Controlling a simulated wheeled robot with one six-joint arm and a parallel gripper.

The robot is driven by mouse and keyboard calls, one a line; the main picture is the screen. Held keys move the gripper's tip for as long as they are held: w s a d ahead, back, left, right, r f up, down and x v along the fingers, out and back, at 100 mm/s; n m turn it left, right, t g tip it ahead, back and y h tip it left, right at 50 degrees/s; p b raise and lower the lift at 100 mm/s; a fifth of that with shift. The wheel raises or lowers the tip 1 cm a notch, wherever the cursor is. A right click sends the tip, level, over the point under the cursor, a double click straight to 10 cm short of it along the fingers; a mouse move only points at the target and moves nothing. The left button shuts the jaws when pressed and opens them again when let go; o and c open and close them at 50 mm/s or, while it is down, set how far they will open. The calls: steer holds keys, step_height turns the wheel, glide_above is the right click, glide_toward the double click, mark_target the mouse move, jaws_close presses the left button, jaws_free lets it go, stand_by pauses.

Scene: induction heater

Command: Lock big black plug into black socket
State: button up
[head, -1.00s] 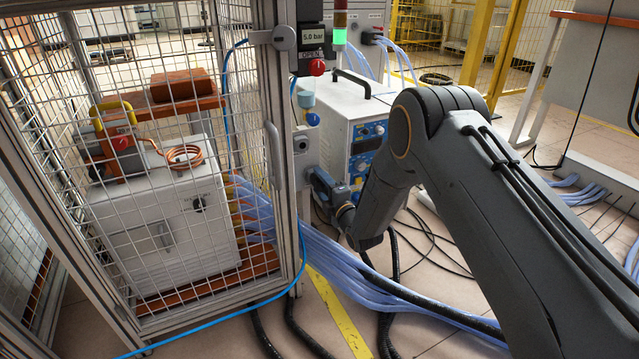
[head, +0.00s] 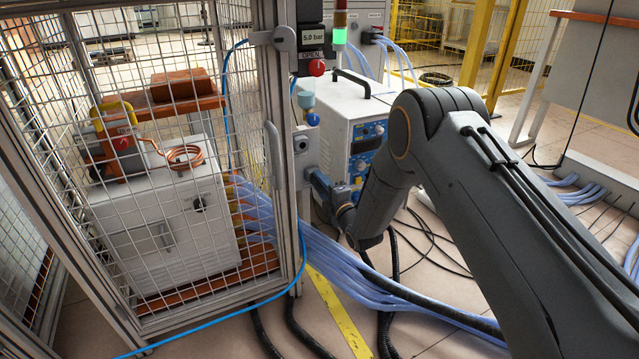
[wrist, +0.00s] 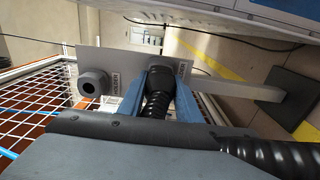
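My gripper (wrist: 160,83) has its two blue fingers closed around the big black plug (wrist: 155,77), with the ribbed black hose (wrist: 157,104) running back from it. The plug's front end is up against the grey plate (wrist: 117,60) on the post. The black socket behind it is hidden by the plug, so I cannot tell whether it is locked. In the head view, my gripper (head: 319,182) is at the cage's right post, and the plug is mostly hidden by the gripper.
A second, round grey socket (wrist: 92,82) with an open hole sits beside the plug on the same plate. The mesh cage (head: 170,230) stands left, and a white power unit (head: 350,115) stands behind. Blue hoses (head: 350,275) run low beneath the arm.

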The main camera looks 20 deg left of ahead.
steer(key=shift+p+v, duration=2.15)
steer(key=shift+v, duration=0.85)
jaws_close()
